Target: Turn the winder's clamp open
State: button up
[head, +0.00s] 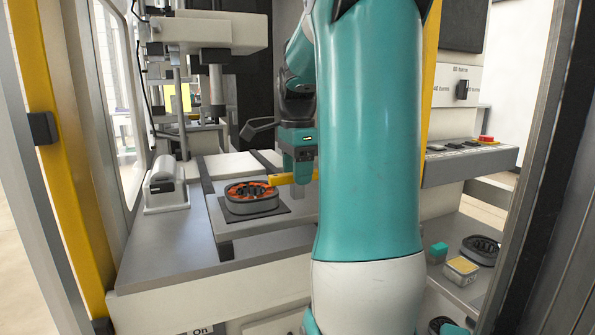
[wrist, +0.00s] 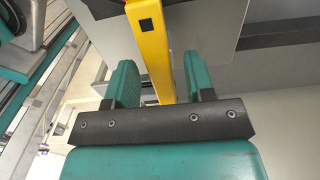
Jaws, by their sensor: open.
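The yellow bar (head: 281,179), which looks like the clamp's handle, reaches right from beside the round grey part with orange windings (head: 250,205). My gripper (head: 304,180) points down at the right end of this bar. In the wrist view, the yellow bar (wrist: 147,40) with a small black square on it runs in between the two teal fingers of my gripper (wrist: 160,82). The fingers are open, one on each side of the bar, with a gap at least on the right. The clamp's pivot is not clear to see.
The wound part sits on a dark square plate (head: 282,208) on the winder's grey table (head: 170,250). A white press head (head: 205,35) hangs above at the back left. A white device (head: 167,185) stands on the left. My arm hides much of the right side.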

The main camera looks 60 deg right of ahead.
grip_shut()
jog(key=shift+p, duration=0.3)
jog(key=n+p, duration=0.3)
jog(key=n, duration=0.1)
jog(key=shift+r, duration=0.2)
jog(key=n+p, duration=0.4)
jog(key=n, duration=0.1)
jog(key=n+p, duration=0.3)
jog(key=n, duration=0.1)
jog(key=shift+n, duration=0.4)
jog(key=shift+f+n+p, duration=0.15)
jog(key=shift+n+p, duration=0.95)
jog(key=shift+n, duration=0.9)
